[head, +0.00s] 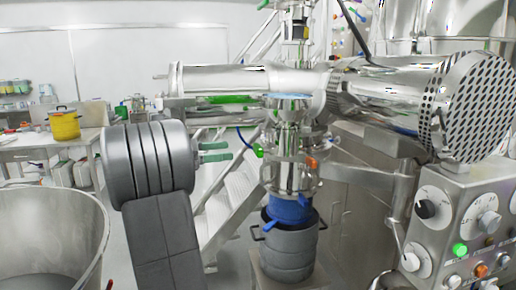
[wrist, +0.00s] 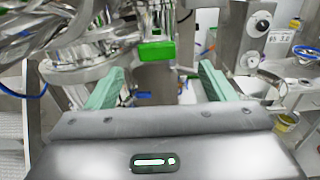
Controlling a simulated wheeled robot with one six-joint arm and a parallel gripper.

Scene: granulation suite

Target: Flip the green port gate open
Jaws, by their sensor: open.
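A small bright green piece, which looks like the port gate (head: 258,151), sits at the left side of the steel valve column in the head view. In the wrist view the green gate (wrist: 157,51) is a block just beyond and between my fingers, under steel pipework. My gripper (head: 230,151) points right toward it, a short gap away. In the wrist view my gripper (wrist: 158,82) has its two pale green fingers wide apart with nothing between them. How the gate is hinged cannot be told.
The steel column (head: 290,170) stands over a grey drum (head: 287,250) with a blue collar. A control panel (head: 460,230) with knobs is at the right. A large steel bowl (head: 50,235) is at the lower left. A yellow pot (head: 64,126) stands on a back bench.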

